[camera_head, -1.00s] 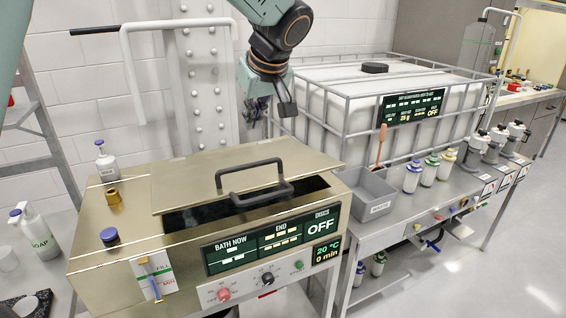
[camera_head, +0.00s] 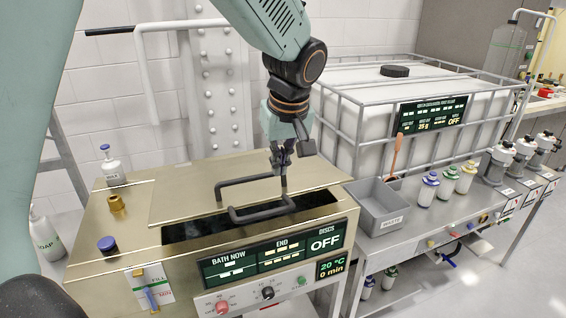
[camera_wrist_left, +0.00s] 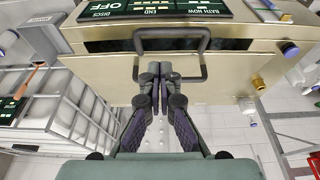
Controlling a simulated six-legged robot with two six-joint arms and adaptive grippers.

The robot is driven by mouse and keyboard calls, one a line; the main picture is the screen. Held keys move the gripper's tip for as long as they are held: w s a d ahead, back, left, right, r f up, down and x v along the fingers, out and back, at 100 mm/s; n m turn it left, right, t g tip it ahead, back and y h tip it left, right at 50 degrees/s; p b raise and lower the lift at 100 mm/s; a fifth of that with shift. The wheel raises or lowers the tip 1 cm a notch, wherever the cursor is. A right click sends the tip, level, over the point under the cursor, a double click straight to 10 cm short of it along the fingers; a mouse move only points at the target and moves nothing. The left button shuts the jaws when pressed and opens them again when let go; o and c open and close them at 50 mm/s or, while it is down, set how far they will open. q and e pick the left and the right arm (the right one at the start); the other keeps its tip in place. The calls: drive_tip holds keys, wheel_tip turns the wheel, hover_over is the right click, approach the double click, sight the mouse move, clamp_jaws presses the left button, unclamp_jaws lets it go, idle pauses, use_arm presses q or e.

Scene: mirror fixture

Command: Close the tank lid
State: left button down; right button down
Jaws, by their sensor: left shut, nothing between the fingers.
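The brass-coloured tank (camera_head: 95,262) stands at the left of the head view. Its flat lid (camera_head: 180,196) lies on top, set back, so a dark open gap (camera_head: 185,231) shows along the front. A black loop handle (camera_head: 262,213) is on the lid, and it also shows in the left wrist view (camera_wrist_left: 203,42). My left gripper (camera_head: 283,178) is shut and empty, fingers pointing down at the right part of the handle. In the left wrist view its fingertips (camera_wrist_left: 160,72) appear within the handle's outline; contact is unclear. My right gripper is not in view.
A grey bin (camera_head: 378,210) and several bottles stand on the bench at right. A white caged container (camera_head: 370,110) is behind.

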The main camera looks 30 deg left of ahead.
use_arm(q)
hover_over(276, 212)
drive_tip(key=f, duration=0.7)
drive_tip(key=shift+w+f, duration=0.2)
wheel_tip(276, 212, down, 4)
drive_tip(key=shift+f+p, duration=0.1)
drive_tip(key=shift+p, duration=0.4)
drive_tip(key=shift+s+d, duration=0.1)
drive_tip(key=shift+d, duration=0.05)
drive_tip(key=shift+s+d+f+b, duration=0.15)
drive_tip(key=shift+s+f+b, duration=0.15)
drive_tip(key=shift+b, duration=0.2)
wheel_tip(276, 212, down, 9)
drive_tip(key=s+d+b, duration=0.1)
drive_tip(key=b, duration=0.6)
drive_tip(key=shift+b, duration=0.3)
